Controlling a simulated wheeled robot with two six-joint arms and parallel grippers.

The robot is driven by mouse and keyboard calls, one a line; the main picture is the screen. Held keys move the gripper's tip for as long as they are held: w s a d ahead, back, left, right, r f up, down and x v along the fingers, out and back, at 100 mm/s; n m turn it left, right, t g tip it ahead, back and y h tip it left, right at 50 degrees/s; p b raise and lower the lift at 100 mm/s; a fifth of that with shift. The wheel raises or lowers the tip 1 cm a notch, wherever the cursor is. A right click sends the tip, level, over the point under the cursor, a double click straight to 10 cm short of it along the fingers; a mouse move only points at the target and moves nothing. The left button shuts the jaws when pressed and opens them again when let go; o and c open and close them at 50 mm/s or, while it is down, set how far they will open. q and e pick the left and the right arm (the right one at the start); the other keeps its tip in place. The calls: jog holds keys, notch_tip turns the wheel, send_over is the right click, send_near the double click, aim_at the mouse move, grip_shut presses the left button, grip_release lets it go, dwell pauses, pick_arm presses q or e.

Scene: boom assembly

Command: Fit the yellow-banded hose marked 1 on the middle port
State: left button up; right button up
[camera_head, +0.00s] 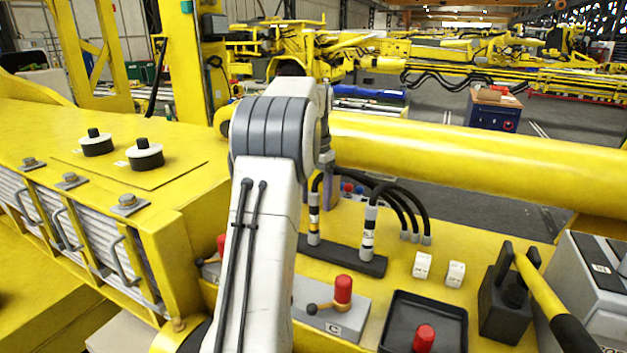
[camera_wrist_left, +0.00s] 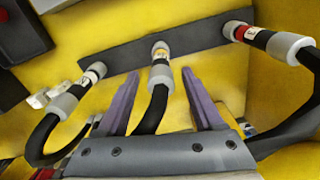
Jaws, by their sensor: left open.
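The yellow-banded hose (camera_wrist_left: 160,68) stands in the middle of a dark rack (camera_wrist_left: 190,42) in the left wrist view. Its banded end also shows in the head view (camera_head: 313,212). My left gripper (camera_wrist_left: 160,74) is open, with one purple finger on each side of this hose; both fingers look apart from it. In the head view the gripper is mostly hidden behind my left arm. A white-and-black-banded hose (camera_wrist_left: 87,78) and a red-banded hose (camera_wrist_left: 256,39) stand at the rack's two ends. I cannot make out the middle port. My right gripper is not in view.
A dark tray (camera_head: 452,310) with a red-capped part (camera_head: 424,339) lies at the front. A grey block (camera_head: 355,313) with a red knob (camera_head: 343,289), two white labelled blocks, a black stand (camera_head: 503,315) and a grey case (camera_head: 600,320) are nearby. A yellow boom tube (camera_head: 480,165) crosses behind.

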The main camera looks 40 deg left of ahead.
aim_at(314, 212)
pick_arm(q)
jog(key=shift+s+f+b, duration=0.1)
jog(key=shift+f+b, duration=0.25)
jog(key=shift+f, duration=1.9)
grip_shut()
